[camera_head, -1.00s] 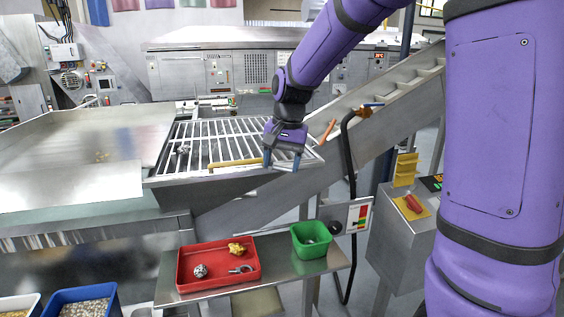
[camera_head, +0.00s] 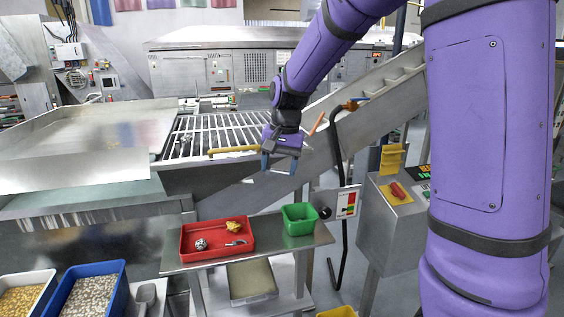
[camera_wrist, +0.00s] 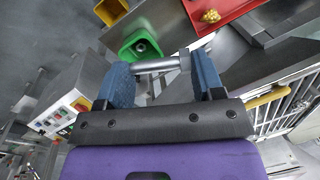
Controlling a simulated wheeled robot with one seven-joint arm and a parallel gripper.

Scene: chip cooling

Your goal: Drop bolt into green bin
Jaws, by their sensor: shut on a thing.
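A silver bolt (camera_wrist: 160,65) lies crosswise between the two blue fingers of my gripper (camera_wrist: 165,76) in the wrist view. My gripper is shut on it. In the head view my gripper (camera_head: 279,165) hangs at the front edge of the grating, higher in the picture than the green bin. The bolt is too small to make out there. The green bin (camera_head: 299,235) stands on the right part of a metal shelf. In the wrist view the green bin (camera_wrist: 122,52) appears just beyond the bolt, with a small grey round thing inside.
A red tray (camera_head: 190,255) with a silver ball, a gold lump and a metal piece sits left of the bin on the metal shelf (camera_head: 270,247). The barred grating (camera_head: 215,135) is behind my gripper. A control box with a red item (camera_head: 396,190) stands to the right.

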